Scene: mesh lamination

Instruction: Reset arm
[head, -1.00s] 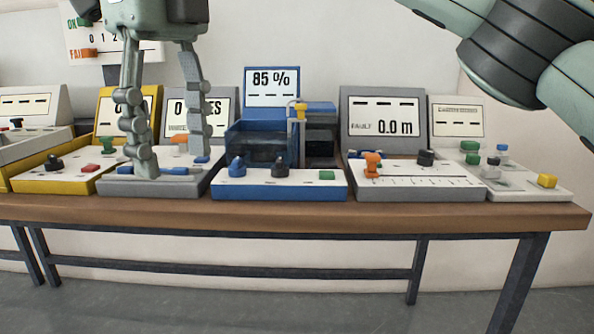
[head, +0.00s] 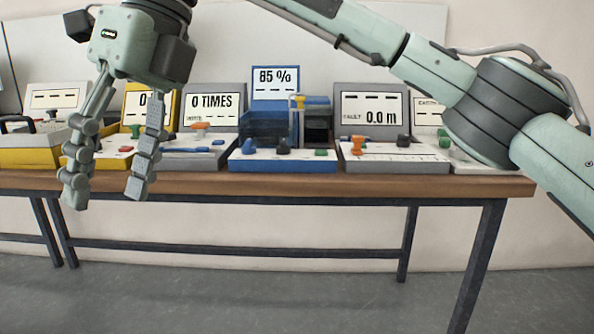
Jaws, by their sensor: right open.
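My right gripper (head: 106,195) hangs fingers-down at the left of the head view. Its two jointed fingers are spread apart with nothing between them. It appears nearer to me than the consoles, and its fingertips overlap the table's front edge in the picture. Its fingers partly cover the yellow console (head: 112,161) behind them. My right arm (head: 430,75) crosses the upper right of the view. My left gripper is not in view.
A brown table (head: 330,186) bears a row of consoles. The grey console (head: 205,160) reads "0 TIMES", the blue console (head: 283,167) 85 % and another grey console (head: 385,163) 0.0 m. The floor (head: 250,295) in front is clear.

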